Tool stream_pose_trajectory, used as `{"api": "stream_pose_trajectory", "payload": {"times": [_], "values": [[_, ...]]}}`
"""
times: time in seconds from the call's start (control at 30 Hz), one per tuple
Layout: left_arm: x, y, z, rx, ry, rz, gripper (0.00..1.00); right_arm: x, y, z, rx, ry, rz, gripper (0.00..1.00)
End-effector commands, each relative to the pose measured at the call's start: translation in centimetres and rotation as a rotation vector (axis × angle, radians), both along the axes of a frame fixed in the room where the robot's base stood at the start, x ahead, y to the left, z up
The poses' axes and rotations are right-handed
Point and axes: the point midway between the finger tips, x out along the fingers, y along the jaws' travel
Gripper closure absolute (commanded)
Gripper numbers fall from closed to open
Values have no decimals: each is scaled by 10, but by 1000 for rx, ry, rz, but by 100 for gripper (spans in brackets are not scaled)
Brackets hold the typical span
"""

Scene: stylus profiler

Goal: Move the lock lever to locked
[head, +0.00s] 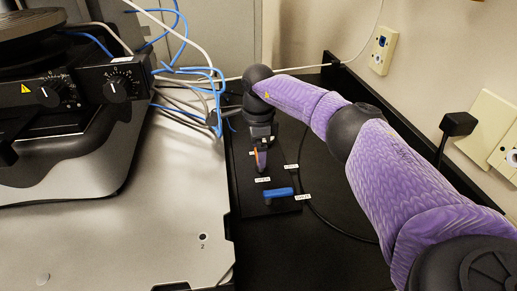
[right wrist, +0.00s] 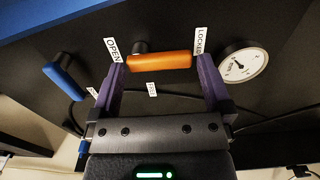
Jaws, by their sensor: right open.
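The lock lever has an orange handle (right wrist: 160,62) on a dark round hub, on a black panel. In the right wrist view it lies level between an OPEN label (right wrist: 112,50) at left and a LOCKED label (right wrist: 199,41) at right. My right gripper (right wrist: 161,62) is open, with one purple finger at each end of the orange handle. I cannot tell whether either finger touches it. In the head view the right gripper (head: 260,154) points down over the panel, and a bit of the orange handle (head: 257,158) shows beside it. My left gripper is not in view.
A blue handle (head: 279,192) sits near the orange one on the same black panel (head: 246,208). A round gauge (right wrist: 242,64) is right of LOCKED. Cables (head: 205,85) hang behind. A large instrument (head: 65,110) fills the left; a wall with sockets is at right.

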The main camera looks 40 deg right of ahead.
Motion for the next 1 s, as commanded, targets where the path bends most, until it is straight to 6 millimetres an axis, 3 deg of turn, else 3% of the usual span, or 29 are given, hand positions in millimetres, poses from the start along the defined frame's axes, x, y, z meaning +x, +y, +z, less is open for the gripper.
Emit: {"api": "stream_pose_trajectory", "payload": {"times": [0.2, 0.4, 1.0], "values": [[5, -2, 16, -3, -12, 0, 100, 1, 0, 58, 0, -8, 0, 0], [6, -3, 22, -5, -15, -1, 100, 1, 0, 91, 0, -4, 1, 0], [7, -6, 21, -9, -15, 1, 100, 0, 0, 94, 0, -2, 1, 0]]}}
